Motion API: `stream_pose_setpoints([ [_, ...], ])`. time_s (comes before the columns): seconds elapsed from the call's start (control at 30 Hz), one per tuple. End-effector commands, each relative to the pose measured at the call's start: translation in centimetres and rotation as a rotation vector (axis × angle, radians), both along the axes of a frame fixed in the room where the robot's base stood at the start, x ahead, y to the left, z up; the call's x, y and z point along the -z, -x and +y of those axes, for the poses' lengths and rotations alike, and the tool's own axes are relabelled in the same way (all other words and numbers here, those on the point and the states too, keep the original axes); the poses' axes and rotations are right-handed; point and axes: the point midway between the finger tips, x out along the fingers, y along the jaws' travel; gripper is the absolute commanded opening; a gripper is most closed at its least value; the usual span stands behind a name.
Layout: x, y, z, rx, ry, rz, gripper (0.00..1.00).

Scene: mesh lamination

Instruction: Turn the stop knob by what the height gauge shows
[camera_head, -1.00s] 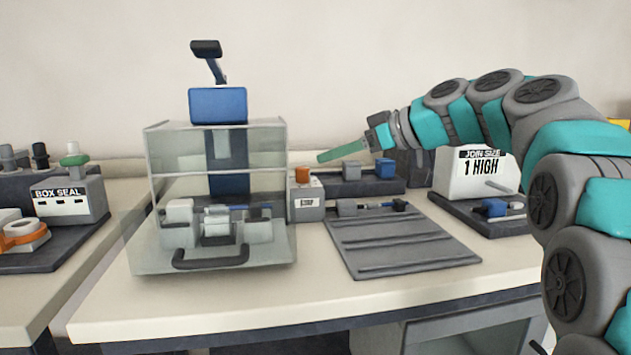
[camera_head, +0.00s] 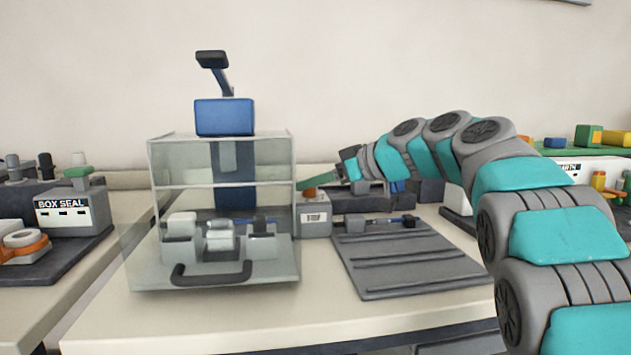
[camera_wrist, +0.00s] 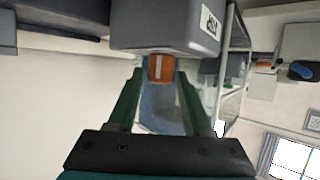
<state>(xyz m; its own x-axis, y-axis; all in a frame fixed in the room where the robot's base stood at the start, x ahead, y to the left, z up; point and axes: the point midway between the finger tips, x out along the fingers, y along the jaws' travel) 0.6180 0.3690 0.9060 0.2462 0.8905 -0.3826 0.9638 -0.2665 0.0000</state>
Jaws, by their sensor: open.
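The orange knob (camera_head: 309,192) sits on a grey box (camera_head: 314,222) with a printed label, to the right of the clear-walled press. In the wrist view the knob (camera_wrist: 161,68) has a pale stripe on its face and lies between my gripper's (camera_wrist: 161,73) two green fingertips. The fingers stand open on either side of it; I cannot tell whether they touch it. In the head view my gripper (camera_head: 305,184) reaches in from the right and partly covers the knob. The gauge sign at the right is almost wholly hidden behind my arm, and its reading does not show.
The clear guard (camera_head: 168,163) of the press, with a dark front handle (camera_head: 211,276), stands close left of the knob box. A grey ridged mat (camera_head: 412,262) lies in front. A BOX SEAL unit (camera_head: 75,215) is at far left. Bare table lies along the front.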

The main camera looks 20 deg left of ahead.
Motion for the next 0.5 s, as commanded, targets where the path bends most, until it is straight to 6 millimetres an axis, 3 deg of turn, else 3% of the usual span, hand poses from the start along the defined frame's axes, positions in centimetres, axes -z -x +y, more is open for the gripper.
stream_pose_setpoints([
  [0.13, -0.01, 0.02, -0.02, 0.0, 0.0, 0.0, 0.5],
  [0.5, -0.03, 0.04, -0.06, 0.0, 0.0, 0.0, 0.09],
])
